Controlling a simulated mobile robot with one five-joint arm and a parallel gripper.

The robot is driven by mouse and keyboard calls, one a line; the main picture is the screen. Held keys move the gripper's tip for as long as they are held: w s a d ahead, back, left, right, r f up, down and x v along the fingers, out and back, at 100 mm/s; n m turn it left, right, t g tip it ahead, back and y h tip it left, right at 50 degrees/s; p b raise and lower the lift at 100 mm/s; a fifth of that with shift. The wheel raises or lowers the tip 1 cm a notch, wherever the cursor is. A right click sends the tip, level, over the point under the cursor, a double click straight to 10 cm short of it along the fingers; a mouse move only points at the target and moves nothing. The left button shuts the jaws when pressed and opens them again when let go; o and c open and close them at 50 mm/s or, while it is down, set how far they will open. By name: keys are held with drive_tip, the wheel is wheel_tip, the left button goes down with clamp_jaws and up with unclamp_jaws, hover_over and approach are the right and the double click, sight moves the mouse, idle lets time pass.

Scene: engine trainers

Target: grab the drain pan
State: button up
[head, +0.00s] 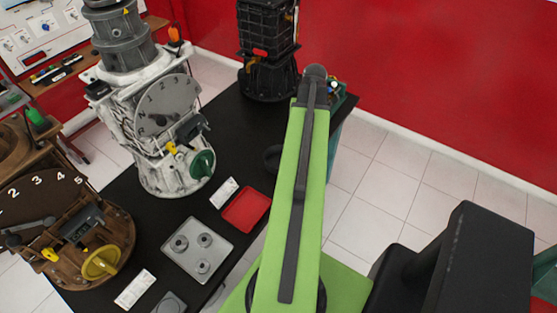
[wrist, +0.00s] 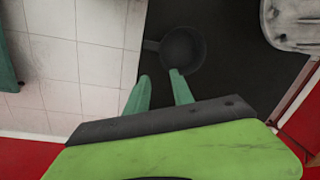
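A dark round pan with a short handle, which looks like the drain pan (wrist: 184,48), lies on the black table top in the wrist view. Its handle points left, toward the table edge. In the head view a dark rounded part that looks like the same pan (head: 271,158) shows at the left side of my arm, which hides the rest. My gripper (wrist: 159,76) is open, with its two green fingers apart and nothing between them. In the wrist view the right fingertip overlaps the pan's lower rim; I cannot tell whether they touch. The gripper is hidden in the head view.
A red tray (head: 246,210), a grey tray with round parts (head: 197,250) and a white card (head: 223,192) lie on the black table. A white engine trainer (head: 165,135) and a black one (head: 266,50) stand there. Tiled floor (head: 372,190) is open at right.

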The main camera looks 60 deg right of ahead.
drive_tip(key=f+b, duration=0.5)
drive_tip(key=f, duration=0.1)
drive_tip(key=w+f+b, duration=0.1)
drive_tip(key=f+b, duration=0.4)
drive_tip(key=b, duration=0.1)
drive_tip(key=f+b, duration=0.6)
drive_tip(key=shift+w+a+f, duration=0.3)
drive_tip(key=shift+w+a, duration=0.1)
drive_tip(key=shift+r, duration=0.2)
drive_tip(key=shift+c, duration=0.2)
clamp_jaws()
